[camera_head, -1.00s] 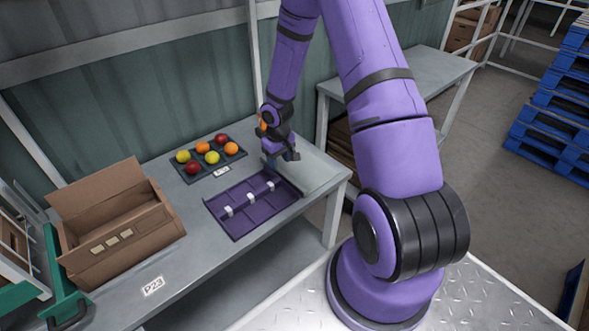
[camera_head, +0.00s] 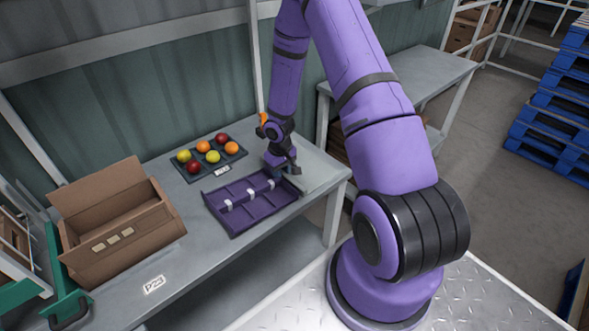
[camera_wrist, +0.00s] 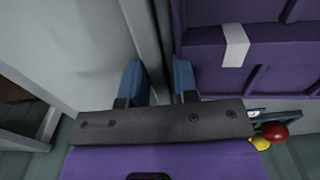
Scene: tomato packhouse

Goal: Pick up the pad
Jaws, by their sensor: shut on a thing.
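The pad appears to be the flat purple tray (camera_head: 250,222) on the grey table, with ridges and white clips; no other thing in view fits the name better. In the wrist view, the purple tray (camera_wrist: 270,60) fills the upper right, with one white clip. My gripper (camera_head: 281,172) is at the tray's right end in the head view. In the wrist view, the blue fingers of my gripper (camera_wrist: 160,85) stand either side of a narrow grey strip at the tray's edge and are shut on it. The exact contact is partly hidden.
A dark tray of red, orange and yellow tomatoes (camera_head: 238,153) lies behind the purple tray. An open cardboard box (camera_head: 160,218) stands to the left, with a green frame (camera_head: 62,275) beyond it. A white label (camera_head: 154,285) is near the front edge. The table's right end is close by.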

